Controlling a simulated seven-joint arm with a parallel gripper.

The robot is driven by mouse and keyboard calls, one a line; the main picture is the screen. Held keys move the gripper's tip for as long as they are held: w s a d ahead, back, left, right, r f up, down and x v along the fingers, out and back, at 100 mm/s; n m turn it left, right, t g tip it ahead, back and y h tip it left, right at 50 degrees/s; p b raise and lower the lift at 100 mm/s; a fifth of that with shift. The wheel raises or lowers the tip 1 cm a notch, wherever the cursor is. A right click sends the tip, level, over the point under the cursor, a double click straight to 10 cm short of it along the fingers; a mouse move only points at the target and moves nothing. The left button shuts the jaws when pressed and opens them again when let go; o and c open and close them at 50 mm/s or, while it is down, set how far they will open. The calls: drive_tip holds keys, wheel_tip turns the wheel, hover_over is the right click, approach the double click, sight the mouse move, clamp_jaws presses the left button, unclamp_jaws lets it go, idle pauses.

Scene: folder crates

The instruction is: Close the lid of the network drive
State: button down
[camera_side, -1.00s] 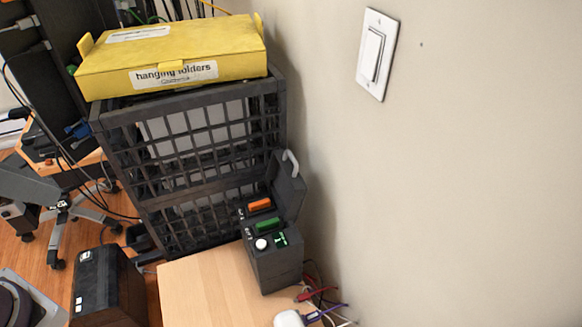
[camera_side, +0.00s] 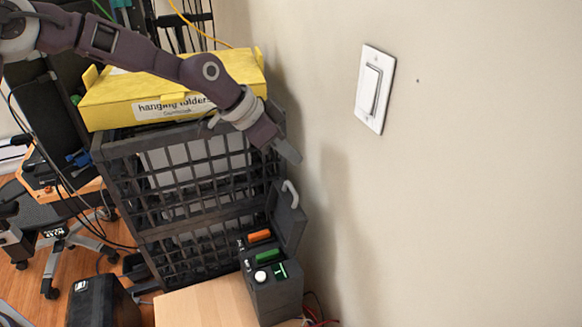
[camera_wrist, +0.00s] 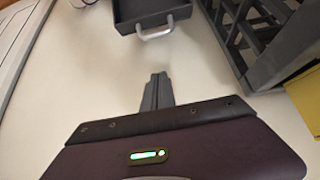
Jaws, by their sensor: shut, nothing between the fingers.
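The network drive (camera_side: 276,299) is a dark box on the light wooden top, with an orange slot, a green slot and a white button on its upper face. Its lid (camera_side: 291,222) stands open, upright at the back by the wall, with a light grey handle (camera_side: 291,191) at its top edge. In the wrist view the dark lid (camera_wrist: 128,12) and its handle (camera_wrist: 155,32) are at the top, beyond the fingertips. My gripper (camera_side: 294,156) is shut and empty, above the lid and apart from it. Its closed fingers also show in the wrist view (camera_wrist: 158,78).
A black lattice crate (camera_side: 115,150) stands behind and left of the drive, with a yellow hanging-folders box (camera_side: 105,108) on top, partly behind my arm. The wall (camera_side: 450,200) with a light switch (camera_side: 374,88) is close on the right. The wooden top (camera_side: 205,303) left of the drive is clear.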

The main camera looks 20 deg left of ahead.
sight(294, 190)
drive_tip(key=x, duration=0.8)
drive_tip(key=shift+f, duration=0.5)
drive_tip(key=s+a, duration=0.2)
drive_tip(key=shift+s+a+f, duration=0.25)
drive_tip(key=shift+s+f, duration=0.05)
drive_tip(key=shift+f, duration=0.05)
drive_tip(key=shift+a, duration=0.1)
